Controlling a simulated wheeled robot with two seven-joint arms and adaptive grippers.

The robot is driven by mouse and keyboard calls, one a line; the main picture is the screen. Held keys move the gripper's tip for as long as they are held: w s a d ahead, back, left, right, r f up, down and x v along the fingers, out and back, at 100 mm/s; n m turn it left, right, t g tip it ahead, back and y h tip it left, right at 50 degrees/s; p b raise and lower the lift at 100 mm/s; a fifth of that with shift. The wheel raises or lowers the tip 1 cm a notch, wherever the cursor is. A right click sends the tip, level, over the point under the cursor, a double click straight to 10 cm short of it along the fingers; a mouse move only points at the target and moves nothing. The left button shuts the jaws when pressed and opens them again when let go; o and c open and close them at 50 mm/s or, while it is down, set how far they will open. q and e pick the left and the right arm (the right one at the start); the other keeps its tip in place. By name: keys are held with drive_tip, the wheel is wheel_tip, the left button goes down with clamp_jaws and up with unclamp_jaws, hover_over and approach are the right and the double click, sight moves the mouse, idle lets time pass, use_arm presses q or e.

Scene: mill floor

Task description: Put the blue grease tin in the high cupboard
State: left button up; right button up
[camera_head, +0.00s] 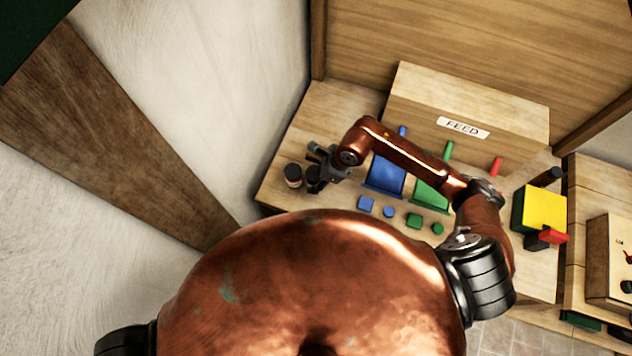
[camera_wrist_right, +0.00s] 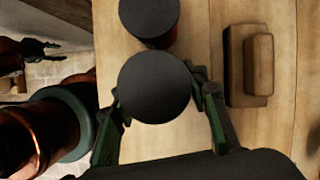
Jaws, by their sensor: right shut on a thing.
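My right gripper (camera_head: 322,170) is at the left end of the bench, its arm reaching in from the right. In the right wrist view the gripper (camera_wrist_right: 160,100) is shut on a round, dark-topped tin (camera_wrist_right: 155,87). The tin's side colour is hidden from above, so I cannot tell whether it is blue. A second dark-lidded tin (camera_wrist_right: 150,20) stands close beside it; in the head view a dark-lidded tin with a reddish-brown side (camera_head: 293,174) stands just left of the gripper. I cannot make out the high cupboard. My left gripper is out of view.
The wooden bench (camera_head: 335,105) carries a FEED box (camera_head: 470,105), a blue panel (camera_head: 386,176), a green panel (camera_head: 430,195) and several small blue and green pieces. A yellow box (camera_head: 542,208) stands at right. A wall with a wooden beam (camera_head: 110,140) is at left.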

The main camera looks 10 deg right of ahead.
drive_tip(key=shift+s+f, duration=0.1)
drive_tip(key=shift+f, duration=1.1)
drive_tip(key=shift+f, duration=0.2)
drive_tip(key=o, duration=1.4)
drive_tip(key=shift+r, duration=0.1)
